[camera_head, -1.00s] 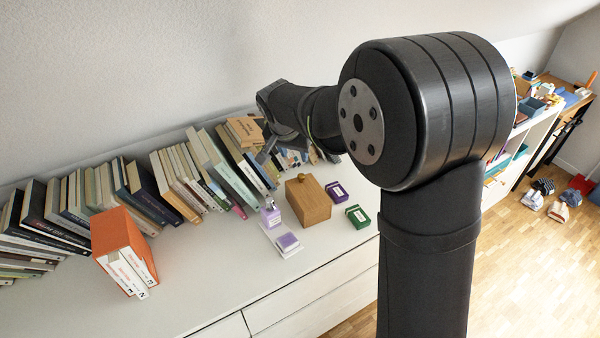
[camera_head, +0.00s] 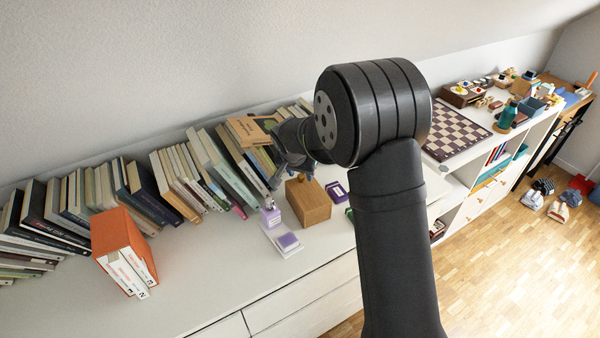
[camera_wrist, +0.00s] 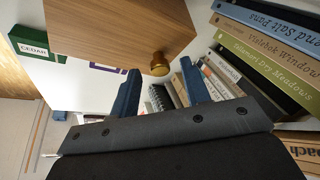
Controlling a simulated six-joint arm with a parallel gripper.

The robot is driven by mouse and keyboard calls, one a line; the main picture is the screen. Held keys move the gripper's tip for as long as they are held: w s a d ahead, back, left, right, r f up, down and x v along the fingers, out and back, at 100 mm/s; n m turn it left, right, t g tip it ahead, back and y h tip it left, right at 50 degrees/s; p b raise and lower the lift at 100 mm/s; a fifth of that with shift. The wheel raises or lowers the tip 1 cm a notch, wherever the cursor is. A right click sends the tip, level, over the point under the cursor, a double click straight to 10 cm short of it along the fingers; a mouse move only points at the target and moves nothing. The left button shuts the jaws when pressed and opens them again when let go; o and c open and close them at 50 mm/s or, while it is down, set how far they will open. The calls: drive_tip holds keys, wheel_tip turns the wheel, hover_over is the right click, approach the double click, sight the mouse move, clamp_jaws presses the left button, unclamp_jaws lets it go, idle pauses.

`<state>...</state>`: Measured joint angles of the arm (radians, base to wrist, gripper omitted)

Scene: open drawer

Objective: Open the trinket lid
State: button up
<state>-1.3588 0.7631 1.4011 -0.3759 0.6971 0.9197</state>
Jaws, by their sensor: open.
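The trinket box (camera_head: 307,206) is a brown wooden box on the white cabinet top, with a small brass knob (camera_head: 301,178). In the wrist view the wooden box (camera_wrist: 115,25) fills the upper left, and its round knob (camera_wrist: 159,65) shows just beyond the fingertips, roughly between them. My gripper (camera_head: 296,168) is just behind the box in the head view. In the wrist view my gripper (camera_wrist: 160,82) has its two blue fingers apart with nothing between them. Whether a finger touches the knob cannot be told.
A purple box (camera_head: 336,194) and a green box (camera_wrist: 35,45) stand beside the wooden box. A lilac item on a white base (camera_head: 286,243) is at its left. Leaning books (camera_head: 235,170) line the wall, close to my gripper.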

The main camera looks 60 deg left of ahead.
clamp_jaws()
approach(318, 203)
drive_tip(key=x, duration=0.5)
unclamp_jaws()
drive_tip(key=shift+r, duration=0.15)
drive_tip(key=v, duration=1.7)
drive_tip(key=shift+r, duration=0.15)
drive_tip(key=x, duration=1.7)
drive_tip(key=shift+f, duration=0.3)
